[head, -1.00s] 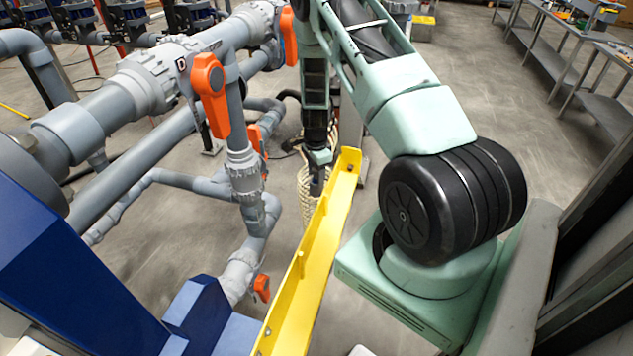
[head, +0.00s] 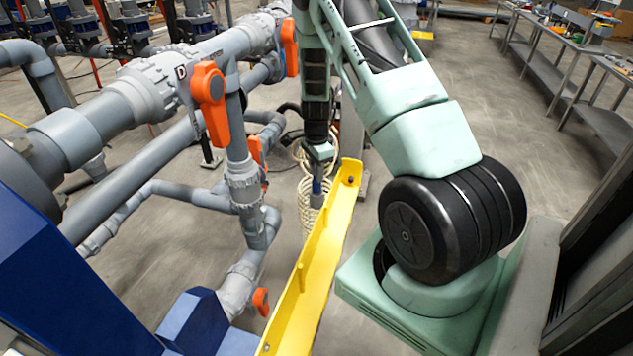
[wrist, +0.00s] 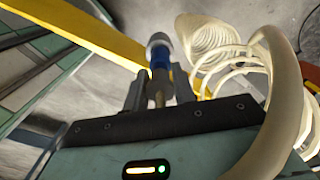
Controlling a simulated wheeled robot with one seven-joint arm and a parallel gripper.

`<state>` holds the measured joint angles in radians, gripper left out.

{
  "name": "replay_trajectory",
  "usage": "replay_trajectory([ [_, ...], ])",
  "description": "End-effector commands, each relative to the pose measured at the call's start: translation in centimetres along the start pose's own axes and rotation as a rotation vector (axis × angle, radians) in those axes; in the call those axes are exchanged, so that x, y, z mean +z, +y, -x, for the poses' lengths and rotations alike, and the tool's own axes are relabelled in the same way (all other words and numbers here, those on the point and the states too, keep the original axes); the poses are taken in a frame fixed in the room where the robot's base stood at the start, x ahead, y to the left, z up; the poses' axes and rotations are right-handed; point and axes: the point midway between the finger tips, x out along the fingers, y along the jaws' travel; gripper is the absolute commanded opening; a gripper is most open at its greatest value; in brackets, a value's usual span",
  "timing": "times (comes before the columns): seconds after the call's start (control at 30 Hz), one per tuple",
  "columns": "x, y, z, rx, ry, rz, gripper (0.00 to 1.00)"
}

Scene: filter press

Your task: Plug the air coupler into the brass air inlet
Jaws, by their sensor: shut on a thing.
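My gripper (wrist: 158,95) is shut on the air coupler (wrist: 160,58), which has a blue band and a grey metal end. The coupler points away from the palm in the wrist view, its far end close to the yellow rail. In the head view my gripper (head: 319,168) hangs pointing down beside the upper end of the yellow rail, with the coupler (head: 317,187) below it. A cream coiled air hose (wrist: 210,45) shows beside the coupler in the wrist view. I cannot make out the brass air inlet in either view.
The yellow rail (head: 313,262) runs close to the right of my gripper. Grey pipes (head: 150,95) with orange valve handles (head: 209,100) stand to the left. A blue machine frame (head: 60,270) fills the lower left. Open concrete floor lies beyond.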

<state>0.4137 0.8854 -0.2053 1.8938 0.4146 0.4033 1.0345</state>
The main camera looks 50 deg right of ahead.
Motion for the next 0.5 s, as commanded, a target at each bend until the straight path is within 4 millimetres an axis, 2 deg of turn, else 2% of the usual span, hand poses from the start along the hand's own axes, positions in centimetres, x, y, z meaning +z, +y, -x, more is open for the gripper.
replay_trajectory([
  [0.3, 0.0, -0.1, 3.9, -0.002, 0.001, 0.001, 0.06],
  [0.5, 0.0, 0.0, 4.7, 0.000, 0.000, 0.000, 0.06],
])
